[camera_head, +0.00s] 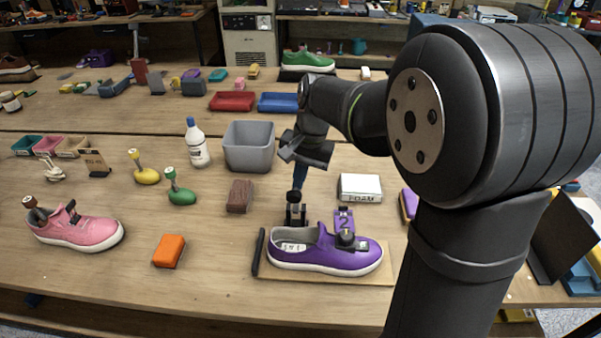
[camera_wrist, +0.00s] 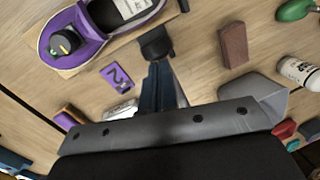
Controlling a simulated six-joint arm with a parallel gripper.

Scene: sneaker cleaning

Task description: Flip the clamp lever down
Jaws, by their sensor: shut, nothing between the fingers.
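A purple sneaker (camera_head: 325,258) lies on a wooden board (camera_head: 375,274). It also shows at the top left of the wrist view (camera_wrist: 92,42). The black clamp (camera_head: 295,214) stands at the far side of the sneaker's heel, and its lever appears to point up. In the wrist view a black part of the clamp (camera_wrist: 157,42) is just beyond my fingertips. My gripper (camera_head: 299,187) is shut and empty, with its blue fingers pointing down above the clamp. They also show in the wrist view (camera_wrist: 160,66). I cannot tell whether the fingertips touch the lever.
A purple tag marked 2 (camera_head: 344,222) and a black knob (camera_head: 347,240) are by the sneaker. A white box (camera_head: 360,187) stands to the right, a brown block (camera_head: 240,195) to the left, and a grey bin (camera_head: 249,148) behind.

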